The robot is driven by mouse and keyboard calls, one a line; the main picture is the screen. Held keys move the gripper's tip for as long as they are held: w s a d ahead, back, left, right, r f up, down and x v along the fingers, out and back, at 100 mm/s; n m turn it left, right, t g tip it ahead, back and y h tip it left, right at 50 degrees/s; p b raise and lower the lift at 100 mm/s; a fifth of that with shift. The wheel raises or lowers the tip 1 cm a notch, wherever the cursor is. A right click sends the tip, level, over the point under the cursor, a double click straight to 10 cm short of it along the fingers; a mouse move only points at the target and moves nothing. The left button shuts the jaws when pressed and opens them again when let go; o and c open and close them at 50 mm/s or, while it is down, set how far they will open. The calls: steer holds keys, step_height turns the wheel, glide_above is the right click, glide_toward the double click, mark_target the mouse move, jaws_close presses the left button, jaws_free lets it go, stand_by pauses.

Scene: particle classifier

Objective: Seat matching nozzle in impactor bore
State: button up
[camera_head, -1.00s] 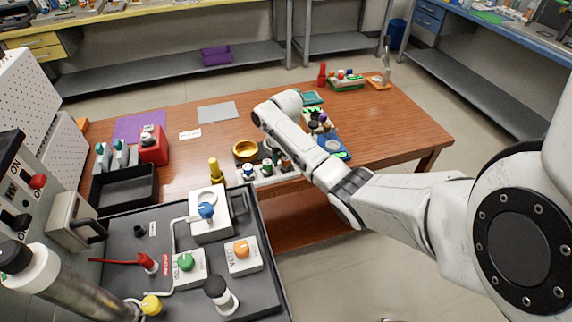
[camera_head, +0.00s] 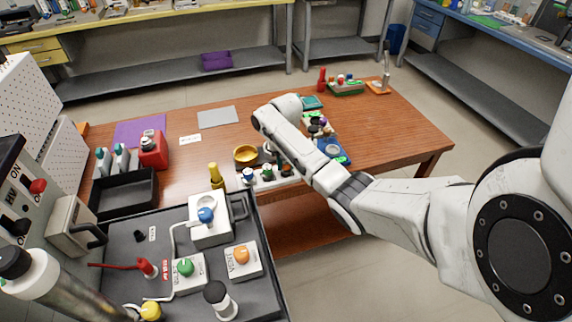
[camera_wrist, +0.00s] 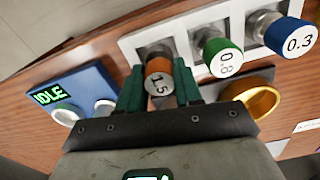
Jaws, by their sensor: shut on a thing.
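In the wrist view my gripper (camera_wrist: 158,88) has its green fingers closed around the orange-topped nozzle (camera_wrist: 157,66), whose label looks like 1.5. This nozzle is still at the white rack (camera_wrist: 134,42); whether its stem is clear of the slot I cannot tell. A green nozzle (camera_wrist: 221,58) marked 0.8 and a blue nozzle (camera_wrist: 291,37) marked 0.3 stand in the same rack. In the head view my arm covers the gripper. On the dark tray stands a white block (camera_head: 205,232) with a blue knob and a round feature on top; I cannot tell whether it is the impactor.
A brass bowl (camera_wrist: 262,100) sits close beside the gripper. A blue device (camera_wrist: 92,86) reading IDLE is at the left of the wrist view. In the head view, a brass piece (camera_head: 215,175) stands near the tray (camera_head: 262,262).

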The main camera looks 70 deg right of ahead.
mark_target(286, 162)
steer(key=shift+r, duration=0.45)
step_height(286, 162, up, 2)
steer(key=shift+s+a+r, duration=0.15)
steer(key=shift+r, duration=0.05)
steer(key=s+a+r+p, duration=0.5)
steer(key=s+r+p, duration=0.3)
steer(key=s, duration=0.4)
steer(key=shift+s+r, duration=0.4)
steer(key=shift+r, duration=0.25)
